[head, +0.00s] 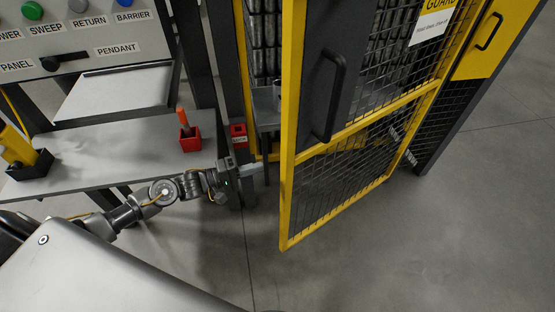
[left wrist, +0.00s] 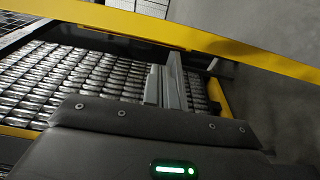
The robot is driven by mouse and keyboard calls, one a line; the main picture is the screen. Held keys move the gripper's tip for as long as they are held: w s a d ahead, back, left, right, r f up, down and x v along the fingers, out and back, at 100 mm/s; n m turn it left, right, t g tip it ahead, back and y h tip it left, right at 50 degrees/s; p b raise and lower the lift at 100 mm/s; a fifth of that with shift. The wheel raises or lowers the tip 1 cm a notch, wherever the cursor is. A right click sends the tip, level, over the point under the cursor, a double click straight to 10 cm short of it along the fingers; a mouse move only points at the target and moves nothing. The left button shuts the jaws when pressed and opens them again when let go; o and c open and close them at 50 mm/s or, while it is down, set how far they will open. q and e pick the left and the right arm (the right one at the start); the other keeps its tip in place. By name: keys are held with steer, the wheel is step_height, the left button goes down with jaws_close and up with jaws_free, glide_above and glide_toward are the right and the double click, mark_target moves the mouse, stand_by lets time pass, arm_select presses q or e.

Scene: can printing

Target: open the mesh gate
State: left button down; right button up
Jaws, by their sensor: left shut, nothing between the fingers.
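The mesh gate (head: 340,190) has a yellow frame, black wire mesh and a dark plate with a black bar handle (head: 328,97). It stands ajar, its free edge swung out from the dark post (head: 228,80), with a gap between them. My left gripper (head: 262,168) is shut and empty in that gap, at the left of the gate's free edge. I cannot tell whether it touches the gate. In the left wrist view the shut fingers (left wrist: 175,82) point toward rows of cans, with a yellow frame bar (left wrist: 200,40) crossing above. My right gripper is not in view.
Stacked cans (head: 265,45) stand inside the enclosure. A grey bench (head: 110,150) at left holds a red holder (head: 190,139) with an orange-handled tool. A control panel (head: 85,35) is above it. A yellow and black guard panel (head: 480,50) stands at right. The floor in front is clear.

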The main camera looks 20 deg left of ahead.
arm_select(q)
steer(key=x, duration=0.7)
steer(key=shift+w+d+p, duration=0.25)
steer(key=shift+p, duration=0.1)
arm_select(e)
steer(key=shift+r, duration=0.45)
